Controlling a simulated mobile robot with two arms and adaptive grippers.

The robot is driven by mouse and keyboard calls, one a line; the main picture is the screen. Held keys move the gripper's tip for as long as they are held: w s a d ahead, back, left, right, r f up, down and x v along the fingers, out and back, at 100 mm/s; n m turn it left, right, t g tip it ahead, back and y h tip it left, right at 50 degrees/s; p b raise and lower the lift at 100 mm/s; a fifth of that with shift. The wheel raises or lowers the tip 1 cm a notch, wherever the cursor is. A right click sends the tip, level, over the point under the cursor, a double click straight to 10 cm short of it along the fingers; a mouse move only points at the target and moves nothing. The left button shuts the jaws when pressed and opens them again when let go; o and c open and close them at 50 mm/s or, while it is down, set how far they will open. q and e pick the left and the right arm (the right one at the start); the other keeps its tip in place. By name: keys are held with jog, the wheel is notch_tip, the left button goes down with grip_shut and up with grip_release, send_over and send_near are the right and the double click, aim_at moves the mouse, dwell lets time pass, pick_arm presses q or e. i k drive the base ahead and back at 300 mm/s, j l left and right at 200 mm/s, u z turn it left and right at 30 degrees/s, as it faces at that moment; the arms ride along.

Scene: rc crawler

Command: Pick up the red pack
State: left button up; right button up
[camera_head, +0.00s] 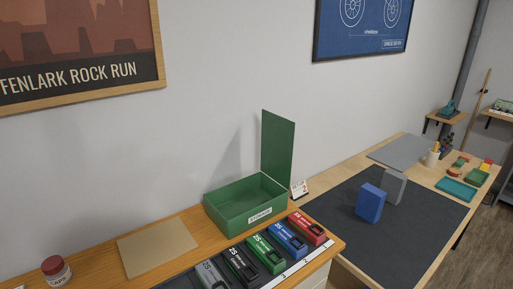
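The red pack (308,228) lies at the right end of a row of battery packs on the wooden bench, in the camera_head view. It is a long flat block with a black end label. The blue pack (287,240) lies directly to its left. Neither of my grippers shows in this view.
Green (263,253), black (239,266) and grey (212,275) packs continue the row. An open green box (233,220) with raised lid stands behind. A tan board (157,247) and a red-lidded jar (56,271) are left. A dark mat (425,232) covers the right-hand table.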

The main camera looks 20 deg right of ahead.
aim_at(315, 233)
jog(key=l+u, duration=0.3)
jog(key=l, duration=0.15)
jog(key=k+l+u, duration=0.1)
jog(key=l+u, duration=0.15)
jog(key=l, duration=0.2)
jog(key=k+l+u, duration=0.1)
jog(key=l+u, duration=0.2)
jog(key=l, duration=0.15)
jog(key=k+l, duration=0.15)
jog(key=l, duration=0.25)
jog(key=k+l, duration=0.1)
jog(key=l, duration=0.3)
jog(key=k+l+u, duration=0.1)
jog(key=l, duration=0.3)
jog(key=k+l, duration=0.2)
jog(key=l, duration=0.2)
jog(key=k+l, duration=0.15)
jog(key=l, duration=0.25)
jog(key=k+l, duration=0.1)
jog(key=l, duration=0.3)
jog(key=k+l+u, duration=0.1)
jog(key=l, duration=0.3)
jog(key=k, duration=0.05)
